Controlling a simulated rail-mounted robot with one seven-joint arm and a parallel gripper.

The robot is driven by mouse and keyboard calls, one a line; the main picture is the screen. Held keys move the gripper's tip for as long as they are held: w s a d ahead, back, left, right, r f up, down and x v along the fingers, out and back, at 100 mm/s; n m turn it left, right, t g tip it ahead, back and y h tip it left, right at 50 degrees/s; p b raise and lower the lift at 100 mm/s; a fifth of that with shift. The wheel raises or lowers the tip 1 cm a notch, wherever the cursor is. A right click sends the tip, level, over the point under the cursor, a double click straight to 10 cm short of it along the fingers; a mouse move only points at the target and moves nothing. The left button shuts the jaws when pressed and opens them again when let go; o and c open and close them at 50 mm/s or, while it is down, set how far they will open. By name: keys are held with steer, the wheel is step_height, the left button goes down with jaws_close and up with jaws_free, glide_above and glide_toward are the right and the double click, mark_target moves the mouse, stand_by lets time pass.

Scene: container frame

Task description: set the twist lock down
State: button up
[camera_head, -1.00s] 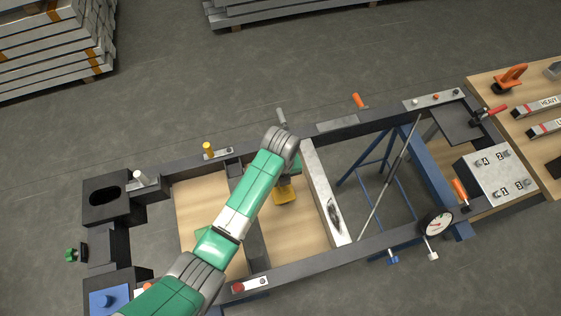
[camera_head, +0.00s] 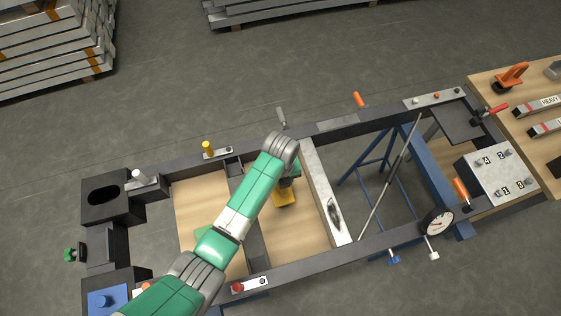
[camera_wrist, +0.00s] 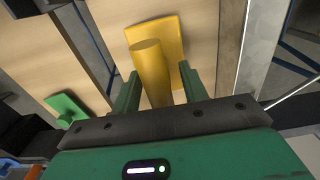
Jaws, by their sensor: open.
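A yellow piece with a flat plate and a round post, seemingly the twist lock, shows in the wrist view (camera_wrist: 150,70). In the head view its plate (camera_head: 284,198) appears over the pale wooden board inside the frame; I cannot tell for sure that it rests there. My gripper (camera_wrist: 158,72) is open, with one green finger on each side of the yellow post. In the head view my wrist and arm hide most of the gripper and the post.
A dark frame (camera_head: 336,253) surrounds the wooden board (camera_head: 200,196). A pale crossbar (camera_head: 322,190) stands just right of the yellow piece. A green plate with a knob (camera_wrist: 68,108) lies at the left in the wrist view. A dial gauge (camera_head: 437,222) sits at the frame's right.

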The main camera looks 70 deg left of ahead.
step_height(320, 180, up, 12)
steer(key=shift+f+p, duration=0.1)
steer(key=shift+p, duration=1)
steer(key=w+d+r+n+t+y, duration=0.2)
steer(key=w+d+r+n+t, duration=0.35)
steer(key=w+r, duration=0.8)
steer(key=w+d+r+n+t+y, duration=0.25)
steer(key=w+d+r+t, duration=0.65)
steer(key=r, duration=0.8)
steer(key=w+d+r+n+t+h, duration=0.1)
steer(key=d+r+n+t, duration=0.1)
steer(key=d+r, duration=0.45)
steer(key=d+r+n+t, duration=0.2)
steer(key=d+r+n, duration=0.15)
steer(key=r, duration=0.55)
steer(key=s+d+r+n+t+h, duration=0.1)
steer(key=s+d+r+n+t, duration=0.1)
steer(key=s+d+r, duration=0.3)
steer(key=s+d+r+n+t+h, duration=0.2)
steer(key=s+d+r, duration=0.4)
steer(key=r, duration=0.4)
steer(key=shift+d+r+n+t, duration=0.25)
steer(key=shift+n+t, duration=0.2)
steer(key=shift+t, duration=0.8)
